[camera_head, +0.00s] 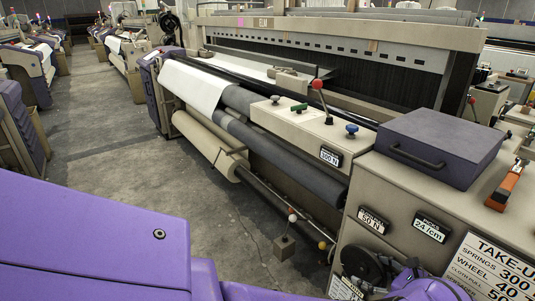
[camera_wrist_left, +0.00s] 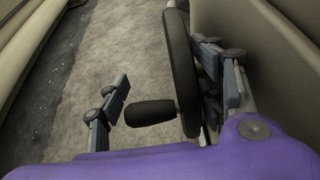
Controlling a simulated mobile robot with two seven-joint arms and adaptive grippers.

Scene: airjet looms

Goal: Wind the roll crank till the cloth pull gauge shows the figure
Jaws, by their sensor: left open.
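The roll crank is a black handwheel (camera_head: 362,264) low on the end of the loom's beige side box, partly cut off. In the left wrist view its rim (camera_wrist_left: 180,75) is seen nearly edge-on, with a black grip handle (camera_wrist_left: 150,113) pointing left. My left gripper (camera_wrist_left: 164,72) is open. One finger is left of the handle and the other is right of the rim; whether they touch is unclear. In the head view my left gripper is largely hidden behind its purple wrist. A display reading 50 N (camera_head: 373,220) sits above the wheel; its small heading is hard to read.
Another display reads 300 N (camera_head: 331,157), and one reads 24/cm (camera_head: 431,229). A white TAKE-UP plate (camera_head: 493,268) lists springs, wheel and cloth pull values. A purple-grey box (camera_head: 440,145) and an orange-handled tool (camera_head: 506,185) top the cabinet. Grey floor (camera_head: 110,140) lies open to the left.

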